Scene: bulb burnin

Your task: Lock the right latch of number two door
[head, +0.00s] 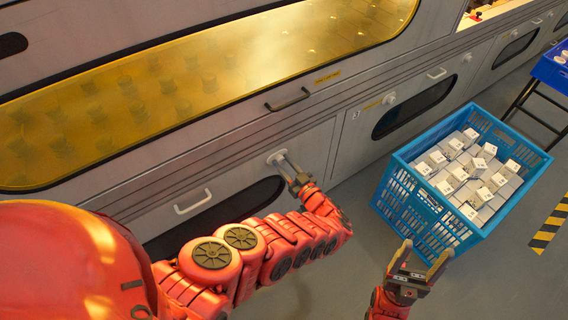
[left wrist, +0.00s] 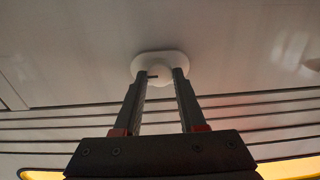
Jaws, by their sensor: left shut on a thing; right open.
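The white latch (head: 276,156) sits at the upper right of a grey lower door with a white handle (head: 193,203) and a dark window; I cannot read that door's number. My left gripper (head: 289,167) is shut on this latch. In the left wrist view, the two fingers (left wrist: 158,80) stand on either side of the latch's round white knob (left wrist: 158,68), in front of its oval base. The fingers partly hide the knob, and its turn is hard to tell. My right gripper (head: 426,252) is open and empty, low beside the blue crate.
A blue crate (head: 405,203) full of small white boxes stands on the floor to the right. The neighbouring door has its own latch (head: 389,99) and handle (head: 437,74). Above is a yellow window (head: 230,75) with a dark handle (head: 288,99). A blue table (head: 550,72) stands far right.

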